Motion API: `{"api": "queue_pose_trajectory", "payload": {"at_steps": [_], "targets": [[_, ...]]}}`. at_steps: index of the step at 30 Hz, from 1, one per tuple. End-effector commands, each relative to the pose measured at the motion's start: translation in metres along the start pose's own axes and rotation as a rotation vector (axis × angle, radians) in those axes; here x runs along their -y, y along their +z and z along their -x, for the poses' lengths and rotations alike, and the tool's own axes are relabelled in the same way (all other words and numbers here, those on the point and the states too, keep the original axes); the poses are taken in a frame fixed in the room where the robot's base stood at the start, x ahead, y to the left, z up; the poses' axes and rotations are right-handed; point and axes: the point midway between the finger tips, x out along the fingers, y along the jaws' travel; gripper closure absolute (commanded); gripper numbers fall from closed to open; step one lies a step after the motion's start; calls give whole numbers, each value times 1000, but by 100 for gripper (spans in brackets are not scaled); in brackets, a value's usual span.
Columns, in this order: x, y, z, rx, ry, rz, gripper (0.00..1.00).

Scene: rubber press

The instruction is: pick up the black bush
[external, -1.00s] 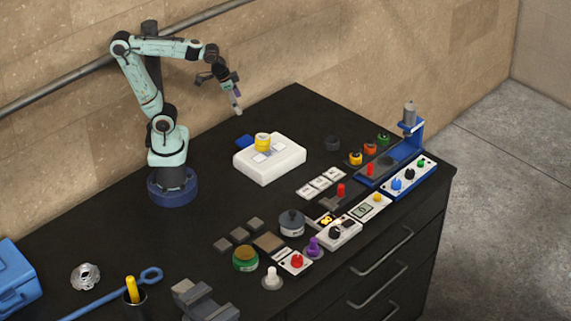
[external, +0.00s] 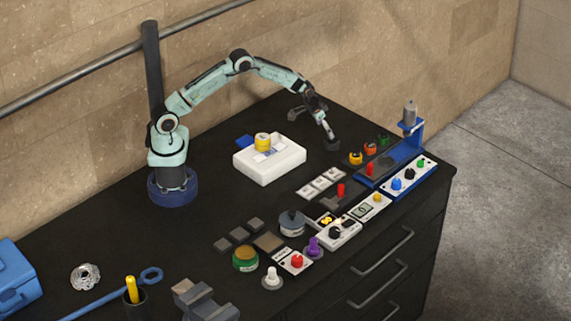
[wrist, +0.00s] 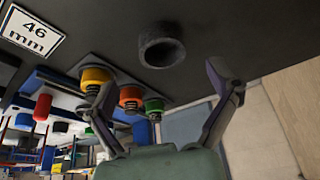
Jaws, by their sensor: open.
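The black bush (wrist: 162,46) is a short dark ring with a hollow middle. In the wrist view it stands on the dark bench top at upper centre, ahead of the fingers and between their lines. In the external view the bush (external: 332,145) sits just below my fingertips and is partly covered by them. My gripper (external: 328,133) is open and empty, reaching down over the bush. In the wrist view my gripper (wrist: 160,85) has its two fingers spread wide. I cannot tell whether a finger touches the bush.
Yellow (external: 356,158), orange (external: 370,148) and green (external: 384,139) bushes stand in a row right of the black bush. Behind them is a blue press (external: 413,128). White label cards (external: 320,182) lie in front.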

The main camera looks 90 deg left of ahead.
Motion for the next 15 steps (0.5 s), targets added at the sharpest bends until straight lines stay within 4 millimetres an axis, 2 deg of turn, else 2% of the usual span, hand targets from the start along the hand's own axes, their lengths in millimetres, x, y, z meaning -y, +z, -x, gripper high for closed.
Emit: {"api": "queue_pose_trajectory", "payload": {"at_steps": [9, 15], "targets": [[2, -1, -47, -2, -1, 2, 12], [1, -1, -62, -3, -1, 2, 12]]}}
